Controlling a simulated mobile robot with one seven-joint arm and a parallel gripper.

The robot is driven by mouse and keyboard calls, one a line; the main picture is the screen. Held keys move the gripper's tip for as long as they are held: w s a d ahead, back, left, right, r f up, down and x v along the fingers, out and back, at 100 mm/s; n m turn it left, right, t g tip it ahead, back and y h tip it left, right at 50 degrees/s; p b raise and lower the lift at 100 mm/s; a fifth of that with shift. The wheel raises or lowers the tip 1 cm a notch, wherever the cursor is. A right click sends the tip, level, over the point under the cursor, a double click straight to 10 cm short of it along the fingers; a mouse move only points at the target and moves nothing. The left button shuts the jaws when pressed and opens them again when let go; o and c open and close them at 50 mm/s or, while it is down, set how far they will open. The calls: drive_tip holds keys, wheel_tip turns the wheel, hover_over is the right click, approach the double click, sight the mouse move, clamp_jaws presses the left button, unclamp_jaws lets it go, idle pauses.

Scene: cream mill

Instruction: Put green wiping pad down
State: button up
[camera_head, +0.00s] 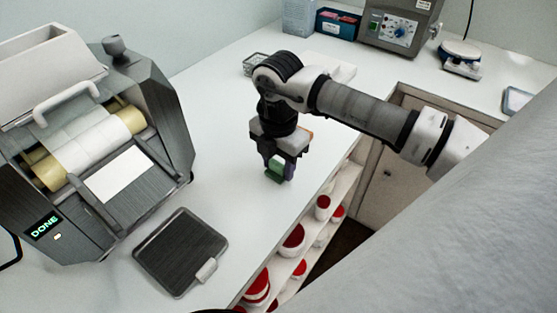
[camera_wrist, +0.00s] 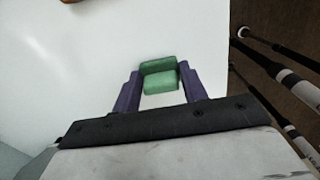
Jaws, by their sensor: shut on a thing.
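The green wiping pad (camera_head: 274,171) is between the fingers of my gripper (camera_head: 280,168), over the white worktop near its front edge. In the wrist view the pad (camera_wrist: 159,77) shows as a small green block between two purple fingertips (camera_wrist: 160,88). My gripper is shut on the pad and points down. I cannot tell whether the pad's underside touches the worktop.
A mill with rollers and a "DONE" display (camera_head: 45,227) stands at the left, with a dark tray (camera_head: 180,252) in front. White worktop (camera_head: 215,120) is clear around my gripper. Red-lidded jars (camera_head: 292,241) sit on shelves below the edge. A grey device (camera_head: 398,28) stands at the back.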

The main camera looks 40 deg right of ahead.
sight(280, 163)
drive_tip(key=shift+f+b, duration=0.3)
drive_tip(key=shift+b, duration=0.15)
drive_tip(key=o, duration=0.9)
drive_tip(key=shift+r, duration=0.1)
drive_tip(key=shift+r+p, duration=0.25)
drive_tip(key=shift+p, duration=0.8)
wheel_tip(280, 163, up, 13)
drive_tip(key=b, duration=0.3)
drive_tip(key=shift+s+r+b, duration=0.15)
drive_tip(key=shift+r+b, duration=0.05)
drive_tip(key=shift+b, duration=0.15)
drive_tip(key=shift+d+f, duration=0.1)
